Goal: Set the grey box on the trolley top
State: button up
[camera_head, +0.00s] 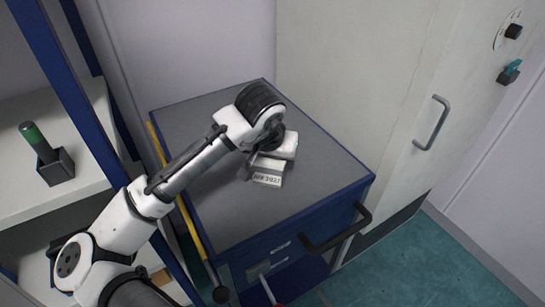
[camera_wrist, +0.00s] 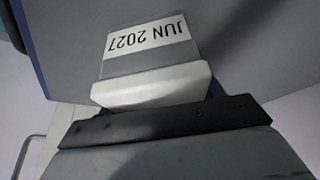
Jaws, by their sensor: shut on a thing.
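The grey box (camera_head: 268,172) carries a white label reading "JUN 2027". In the head view it is at the middle of the trolley top (camera_head: 215,222), partly hidden by my gripper (camera_head: 262,154). My gripper is shut on the box. In the wrist view the box (camera_wrist: 150,62) shows its label upside down, close in front of the dark gripper edge (camera_wrist: 165,120). I cannot tell whether the box touches the trolley top or is held just above it.
The blue trolley has a dark handle (camera_head: 338,232) at its front right. A white cabinet (camera_head: 375,90) with a grey handle stands behind it. At left, a shelf (camera_head: 60,190) holds a green-topped tool in a black holder (camera_head: 55,166). The trolley top around the box is clear.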

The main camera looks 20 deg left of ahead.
jog(key=o, duration=1.3)
jog(key=shift+f, duration=0.1)
jog(key=shift+o, duration=0.2)
jog(key=v, duration=1.2)
